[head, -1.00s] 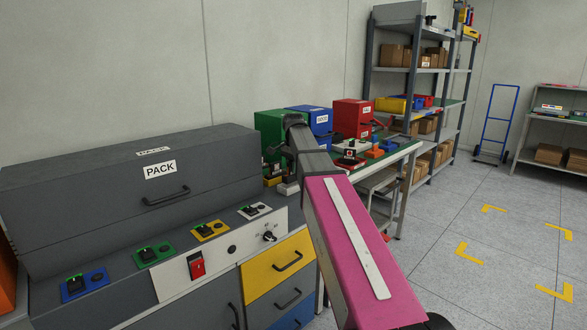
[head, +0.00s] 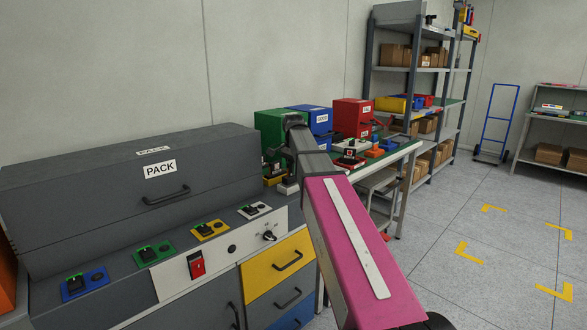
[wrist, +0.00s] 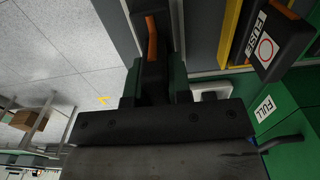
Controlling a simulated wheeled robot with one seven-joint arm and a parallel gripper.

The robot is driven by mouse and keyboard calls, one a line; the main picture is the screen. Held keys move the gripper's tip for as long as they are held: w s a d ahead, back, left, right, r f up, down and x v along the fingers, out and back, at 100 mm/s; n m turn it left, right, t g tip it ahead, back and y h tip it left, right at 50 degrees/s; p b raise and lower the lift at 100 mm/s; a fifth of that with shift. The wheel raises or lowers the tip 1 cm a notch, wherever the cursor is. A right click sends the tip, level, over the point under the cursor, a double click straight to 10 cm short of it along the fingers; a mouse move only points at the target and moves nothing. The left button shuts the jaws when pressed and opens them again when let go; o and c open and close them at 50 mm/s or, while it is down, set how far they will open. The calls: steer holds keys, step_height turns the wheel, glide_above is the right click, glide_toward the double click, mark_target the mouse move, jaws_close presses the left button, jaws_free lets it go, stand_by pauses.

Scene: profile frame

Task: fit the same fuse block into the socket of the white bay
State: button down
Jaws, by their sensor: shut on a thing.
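My gripper (wrist: 153,85) shows in the wrist view, shut on a dark block with an orange strip, which I take for the fuse block (wrist: 152,42). Its lower part is hidden by the gripper. In the head view my arm hides the fingers and the block, and my wrist is over the gap between console and green-topped bench. The white bay (head: 265,212) is at the right end of the row on the grey console, left of my arm. It has a dark socket area and a small green mark. I cannot make out this bay surely in the wrist view.
Blue (head: 85,290), green (head: 140,258) and yellow (head: 198,235) bays line the console beside the grey PACK box (head: 110,190). Coloured boxes crowd the bench behind my wrist. A FUSE-labelled dark piece (wrist: 280,42) and a green box (wrist: 290,120) are close right in the wrist view.

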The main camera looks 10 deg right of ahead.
steer(key=shift+f, duration=1.3)
steer(key=c, duration=1)
jaws_free()
steer(key=shift+o, duration=0.2)
step_height(320, 180, up, 11)
steer(key=shift+f, duration=0.15)
steer(key=shift+s, duration=0.1)
